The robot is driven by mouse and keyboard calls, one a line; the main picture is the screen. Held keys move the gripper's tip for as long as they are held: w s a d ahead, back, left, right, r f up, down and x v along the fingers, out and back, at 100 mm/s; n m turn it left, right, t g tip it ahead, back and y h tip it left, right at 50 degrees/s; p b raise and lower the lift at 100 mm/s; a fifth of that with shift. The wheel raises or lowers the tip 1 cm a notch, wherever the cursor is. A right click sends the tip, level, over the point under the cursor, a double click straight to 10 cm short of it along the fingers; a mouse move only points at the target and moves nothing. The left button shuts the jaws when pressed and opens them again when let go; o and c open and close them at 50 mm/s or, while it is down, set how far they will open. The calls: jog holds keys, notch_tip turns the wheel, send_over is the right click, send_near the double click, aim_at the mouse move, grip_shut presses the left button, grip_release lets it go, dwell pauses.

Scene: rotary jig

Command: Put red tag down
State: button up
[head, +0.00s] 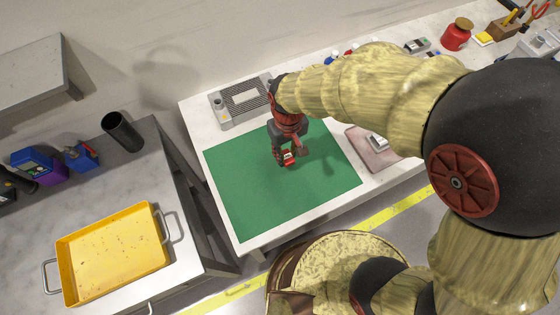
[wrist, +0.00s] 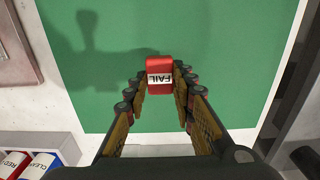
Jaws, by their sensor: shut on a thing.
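The red tag (wrist: 159,66) has a white label reading "FAIL" and sits between my fingertips in the wrist view. My gripper (wrist: 160,88) is shut on it. In the head view my gripper (head: 287,160) hangs over the green mat (head: 235,195), with the tag (head: 288,157) a small red and white spot at its fingers. The mat (wrist: 225,25) fills most of the wrist view behind the tag. I cannot tell whether the tag touches the mat.
A grey jig with a slotted plate (head: 240,101) stands behind the mat. A pinkish tray (head: 375,150) lies to its right. A yellow tray (head: 112,255) sits on the left counter beside a black cup (head: 122,131). The mat around my gripper is clear.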

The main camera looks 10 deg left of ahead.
jog(key=shift+a+f, duration=0.7)
jog(key=shift+f, duration=0.1)
jog(key=shift+s+a+f+b, duration=0.15)
jog(key=shift+f+b, duration=0.2)
jog(key=shift+f, duration=0.55)
jog(key=shift+w+a+f+b, duration=0.1)
jog(key=shift+f+b, duration=0.2)
jog(key=shift+f, duration=0.6)
jog(key=shift+f, duration=0.15)
jog(key=o, duration=1)
jog(key=shift+o, duration=0.2)
